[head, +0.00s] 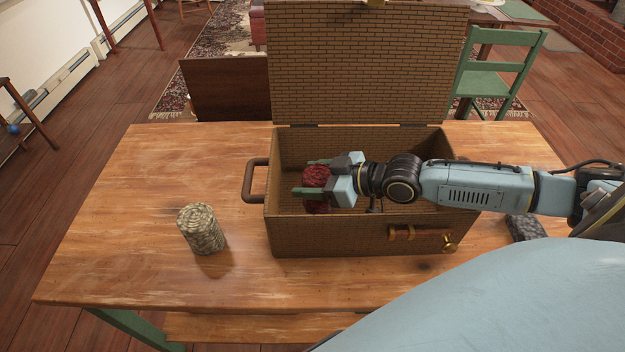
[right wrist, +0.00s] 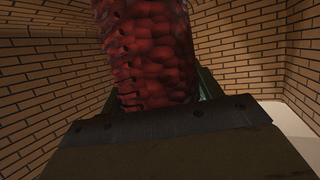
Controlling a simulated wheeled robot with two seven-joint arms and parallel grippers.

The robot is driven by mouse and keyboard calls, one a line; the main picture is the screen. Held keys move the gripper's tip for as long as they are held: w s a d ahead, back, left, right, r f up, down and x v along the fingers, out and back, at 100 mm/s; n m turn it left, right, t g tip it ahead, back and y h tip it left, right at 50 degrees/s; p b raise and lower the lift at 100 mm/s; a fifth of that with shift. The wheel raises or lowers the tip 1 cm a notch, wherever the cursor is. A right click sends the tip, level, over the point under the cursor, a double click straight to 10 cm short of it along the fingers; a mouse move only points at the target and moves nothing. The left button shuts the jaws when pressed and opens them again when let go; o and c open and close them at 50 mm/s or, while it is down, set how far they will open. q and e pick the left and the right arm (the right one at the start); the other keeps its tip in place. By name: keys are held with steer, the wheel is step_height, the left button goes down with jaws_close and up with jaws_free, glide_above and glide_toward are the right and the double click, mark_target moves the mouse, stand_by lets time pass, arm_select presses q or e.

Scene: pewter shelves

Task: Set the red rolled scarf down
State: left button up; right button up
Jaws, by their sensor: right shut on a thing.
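The red rolled scarf (head: 317,178) is between the fingers of my right gripper (head: 314,177), which is shut on it. Scarf and gripper are inside the open wicker-patterned case (head: 345,236), in its left half. In the right wrist view the scarf (right wrist: 148,50) stands upright in front of the gripper (right wrist: 165,105), with the case's patterned walls around it. I cannot tell whether the scarf touches the case floor. My left gripper is not in view.
The case lid (head: 368,60) stands open at the back. A beige rolled item (head: 202,229) stands on the wooden table (head: 120,220) left of the case. A dark grey item (head: 524,228) lies to its right. The table's left side is mostly clear.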

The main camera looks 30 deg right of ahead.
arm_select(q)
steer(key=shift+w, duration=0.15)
arm_select(e)
steer(key=shift+f, duration=0.15)
steer(key=o, duration=1.1)
steer(key=shift+c, duration=0.2)
arm_select(q)
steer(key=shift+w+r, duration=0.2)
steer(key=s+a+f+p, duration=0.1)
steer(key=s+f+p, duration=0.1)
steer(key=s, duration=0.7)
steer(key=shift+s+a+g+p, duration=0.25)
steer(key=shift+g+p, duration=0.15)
steer(key=shift+p, duration=0.15)
arm_select(e)
steer(key=v, duration=0.7)
steer(key=shift+s+r, duration=0.2)
steer(key=shift+d, duration=0.1)
